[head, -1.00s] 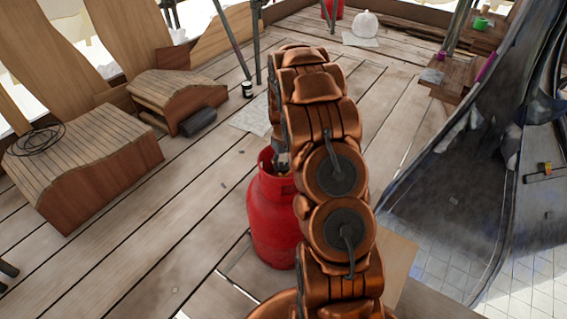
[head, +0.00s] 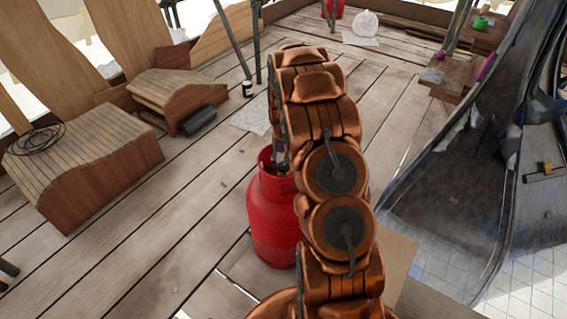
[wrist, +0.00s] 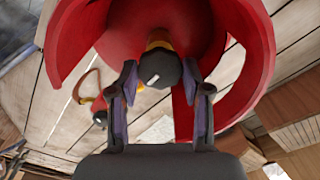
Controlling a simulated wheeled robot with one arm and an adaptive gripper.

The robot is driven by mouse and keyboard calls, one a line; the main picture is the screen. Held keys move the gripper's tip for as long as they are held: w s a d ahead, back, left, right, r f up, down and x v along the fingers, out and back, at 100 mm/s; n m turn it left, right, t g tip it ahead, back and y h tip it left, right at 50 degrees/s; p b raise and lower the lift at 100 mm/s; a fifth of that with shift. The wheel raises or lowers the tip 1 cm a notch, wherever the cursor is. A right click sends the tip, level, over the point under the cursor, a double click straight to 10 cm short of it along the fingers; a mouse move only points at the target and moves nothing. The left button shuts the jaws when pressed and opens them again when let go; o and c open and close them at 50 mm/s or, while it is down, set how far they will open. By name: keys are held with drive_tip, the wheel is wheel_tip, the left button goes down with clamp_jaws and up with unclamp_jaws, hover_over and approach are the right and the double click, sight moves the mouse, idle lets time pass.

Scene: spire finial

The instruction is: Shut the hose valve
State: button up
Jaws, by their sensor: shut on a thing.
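The red gas cylinder (head: 272,225) stands upright on the plank floor, partly hidden behind my arm in the head view. In the wrist view, its red collar (wrist: 255,50) curves around a brass valve (wrist: 158,40) topped by a black knob (wrist: 160,68) with a white mark. My gripper (wrist: 160,76) reaches inside the collar, its two fingers on either side of the black knob and shut on it. An orange hose (wrist: 88,82) loops beside the cylinder to a red and black fitting (wrist: 99,108). My arm hides most of the grip in the head view.
Wooden curved blocks (head: 85,165) stand at the left. A dark can (head: 247,89) and a paper sheet (head: 250,118) are on the floor behind the cylinder. A large dark metal form (head: 450,175) fills the right. Bare planks lie left of the cylinder.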

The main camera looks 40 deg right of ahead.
sight(284, 166)
drive_tip(key=o, duration=1.2)
drive_tip(key=shift+c, duration=0.2)
wheel_tip(284, 166, up, 12)
idle(0.3)
